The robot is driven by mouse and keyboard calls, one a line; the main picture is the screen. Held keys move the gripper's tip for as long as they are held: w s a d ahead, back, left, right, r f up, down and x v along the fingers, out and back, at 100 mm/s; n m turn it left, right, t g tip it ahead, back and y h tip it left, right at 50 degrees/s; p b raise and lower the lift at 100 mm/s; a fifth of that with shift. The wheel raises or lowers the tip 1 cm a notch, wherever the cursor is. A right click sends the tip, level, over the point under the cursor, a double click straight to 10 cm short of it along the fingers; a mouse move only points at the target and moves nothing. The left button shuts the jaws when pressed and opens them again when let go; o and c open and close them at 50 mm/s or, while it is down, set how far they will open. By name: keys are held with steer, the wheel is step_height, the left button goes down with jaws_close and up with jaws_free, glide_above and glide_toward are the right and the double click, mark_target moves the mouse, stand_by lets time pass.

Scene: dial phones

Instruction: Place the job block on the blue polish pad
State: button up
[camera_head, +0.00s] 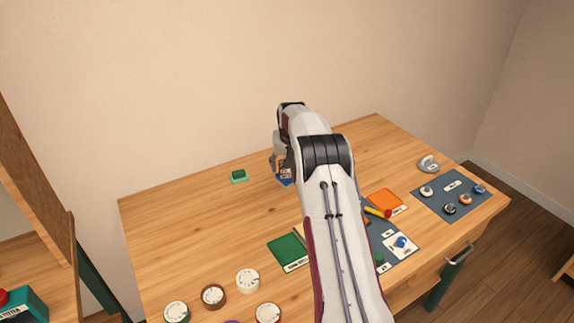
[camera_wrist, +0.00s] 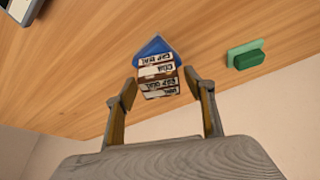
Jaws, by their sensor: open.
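The job block (camera_wrist: 158,80), brown with white printed label bands, shows between my fingers in the wrist view. The blue polish pad (camera_wrist: 153,46) lies under or just behind it, with one corner showing; the block covers the rest. In the head view, the pad (camera_head: 285,182) peeks out beside my arm at the back of the table, with the block mostly hidden above it. I cannot tell for sure whether block and pad touch. My gripper (camera_wrist: 160,86) is open, with one finger on each side of the block and a small gap visible on the right.
A green block-like piece (camera_head: 239,176) sits left of the pad. A green pad (camera_head: 287,250), an orange pad (camera_head: 384,200) and a dark mat (camera_head: 452,195) with small parts lie nearer or to the right. Several round dials, including a white one (camera_head: 248,280), stand at the front left.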

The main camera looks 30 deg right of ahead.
steer(key=shift+r, duration=0.15)
steer(key=shift+s+r, duration=0.1)
steer(key=shift+r, duration=0.3)
steer(key=v, duration=1.1)
steer(key=shift+s, duration=0.2)
steer(key=shift+a, duration=0.1)
steer(key=shift+r, duration=0.1)
